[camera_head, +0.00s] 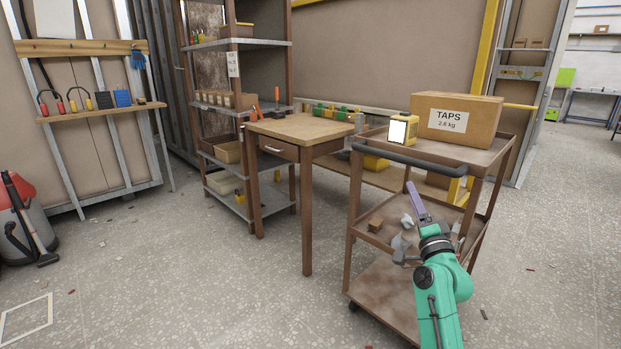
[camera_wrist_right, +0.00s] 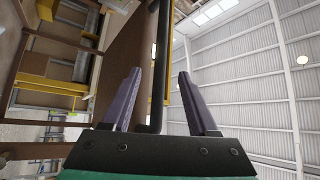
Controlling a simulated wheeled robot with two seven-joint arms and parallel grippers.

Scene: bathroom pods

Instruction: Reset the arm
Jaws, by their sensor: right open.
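My right gripper (camera_head: 414,196) is at the end of my green arm, in front of the brown trolley (camera_head: 388,264) and below its dark handle (camera_head: 400,160) in the head view. One purple finger shows clearly there, pointing up. In the right wrist view the gripper (camera_wrist_right: 160,85) is open, with both purple fingers apart and nothing held. The dark handle (camera_wrist_right: 161,65) appears between the fingers in that view; I see no grip on it. My left gripper is not in view.
On the trolley's top are a cardboard box marked TAPS (camera_head: 456,118) and a yellow device (camera_head: 400,130). Small items lie on its middle shelf, partly hidden by my arm. A wooden table (camera_head: 300,128) stands to the left. The floor (camera_head: 190,285) at front left is largely free.

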